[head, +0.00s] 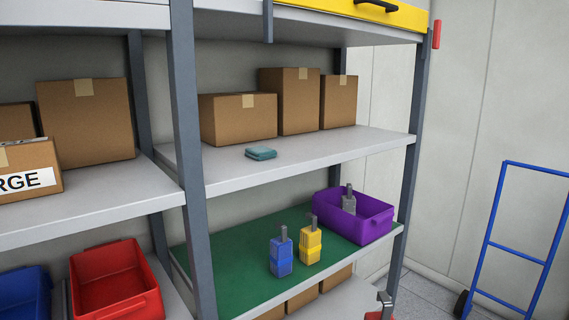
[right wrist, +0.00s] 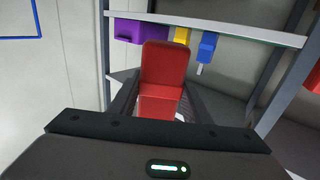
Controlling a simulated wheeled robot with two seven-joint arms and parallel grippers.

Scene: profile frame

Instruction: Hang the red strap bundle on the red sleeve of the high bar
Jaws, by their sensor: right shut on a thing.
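The red strap bundle (right wrist: 163,70) is a red, block-like shape in the right wrist view. My right gripper (right wrist: 160,92) is shut on it, with a dark finger on each side. In the head view a small part of my right gripper (head: 384,301) shows at the bottom edge, with a bit of red beside it. A short red piece (head: 436,34), which looks like the red sleeve, sticks out at the top right by the rack's corner post. The bundle is well below it and apart from it. My left gripper is not in view.
A grey shelf rack (head: 300,165) holds cardboard boxes (head: 298,100), a teal cloth (head: 261,153), a purple bin (head: 378,225) and blue and yellow handheld devices (head: 311,245). A yellow drawer (head: 385,12) is at the top. A blue hand truck (head: 520,255) stands at right.

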